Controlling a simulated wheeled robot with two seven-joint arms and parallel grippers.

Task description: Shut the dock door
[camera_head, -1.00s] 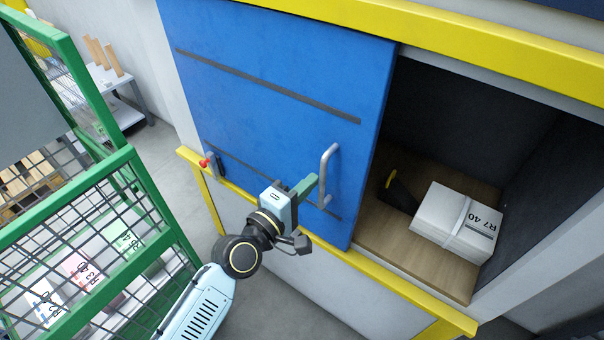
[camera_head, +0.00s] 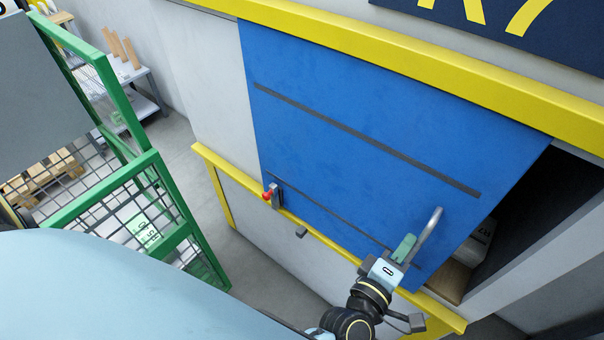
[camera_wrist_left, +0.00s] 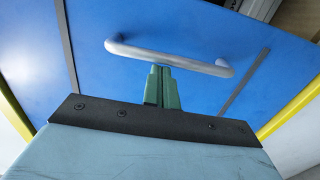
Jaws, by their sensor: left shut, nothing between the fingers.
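The blue dock door (camera_head: 350,150) is a sliding panel between yellow rails, and it covers most of the dock opening. A dark gap (camera_head: 530,215) stays open at its right side. The grey bar handle (camera_head: 432,232) stands near the door's right edge. My left gripper (camera_head: 405,247) is at the handle's left side, with its green fingers shut and empty. In the left wrist view the fingers (camera_wrist_left: 161,86) reach up to the handle (camera_wrist_left: 165,55), touching or very near it. The right gripper is not in view.
A white bundle (camera_head: 478,245) shows partly inside the opening. A red-knobbed latch (camera_head: 272,195) sits on the lower yellow rail (camera_head: 240,178). A green mesh cage (camera_head: 165,205) stands at left, with a shelf (camera_head: 130,90) behind. My pale arm covers the lower left.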

